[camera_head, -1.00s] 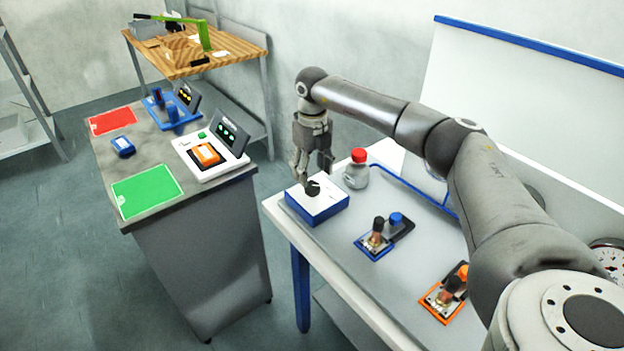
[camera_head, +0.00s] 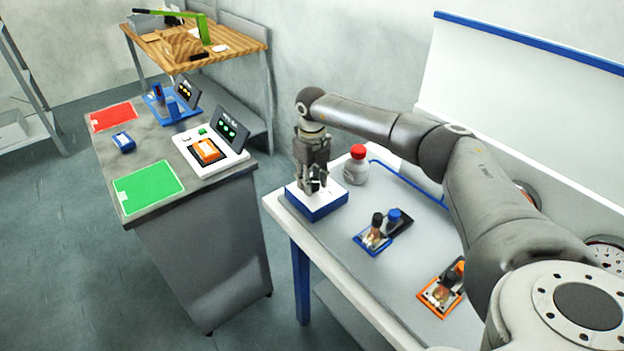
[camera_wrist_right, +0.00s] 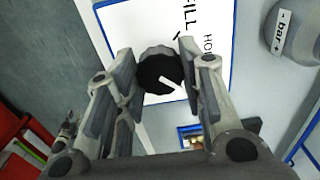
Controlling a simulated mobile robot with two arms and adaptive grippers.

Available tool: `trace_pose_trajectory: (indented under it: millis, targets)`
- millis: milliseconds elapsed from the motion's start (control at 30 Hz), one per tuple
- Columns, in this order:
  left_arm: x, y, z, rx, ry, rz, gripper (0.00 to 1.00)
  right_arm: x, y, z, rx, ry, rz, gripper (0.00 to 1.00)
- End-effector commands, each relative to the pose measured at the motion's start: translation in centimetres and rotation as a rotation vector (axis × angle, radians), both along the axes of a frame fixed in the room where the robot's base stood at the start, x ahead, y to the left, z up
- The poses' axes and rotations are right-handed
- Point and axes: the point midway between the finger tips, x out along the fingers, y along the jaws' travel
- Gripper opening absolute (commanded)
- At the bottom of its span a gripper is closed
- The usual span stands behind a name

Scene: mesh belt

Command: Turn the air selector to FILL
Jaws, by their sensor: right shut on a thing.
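The air selector is a blue box with a white top (camera_head: 328,203) at the near left end of the white table. Its black round knob (camera_wrist_right: 160,72) has a white pointer line that points down and right in the right wrist view. The words "FILL" and "HOLD", the second partly cut off, are printed on the white top (camera_wrist_right: 120,25). My right gripper (camera_head: 313,184) points down over the box, with its fingers (camera_wrist_right: 158,75) on both sides of the knob and shut on it. My left gripper is not in view.
A blue-framed fixture (camera_head: 371,246) and an orange-framed fixture (camera_head: 437,305) lie to the right on the table. A grey cabinet (camera_head: 200,240) stands to the left, across a gap.

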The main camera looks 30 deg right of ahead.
Motion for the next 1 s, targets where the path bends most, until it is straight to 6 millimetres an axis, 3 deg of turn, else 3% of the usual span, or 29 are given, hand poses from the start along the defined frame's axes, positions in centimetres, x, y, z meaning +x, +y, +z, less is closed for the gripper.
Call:
trace_pose_trajectory:
  millis: [467,1000]
  targets:
    - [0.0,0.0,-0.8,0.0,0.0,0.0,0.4,0.1,0.0,-0.1,0.001,-0.002,0.1,0.12]
    - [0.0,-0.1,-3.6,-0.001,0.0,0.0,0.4,0.1,0.0,-0.1,0.002,-0.003,0.573,0.12]
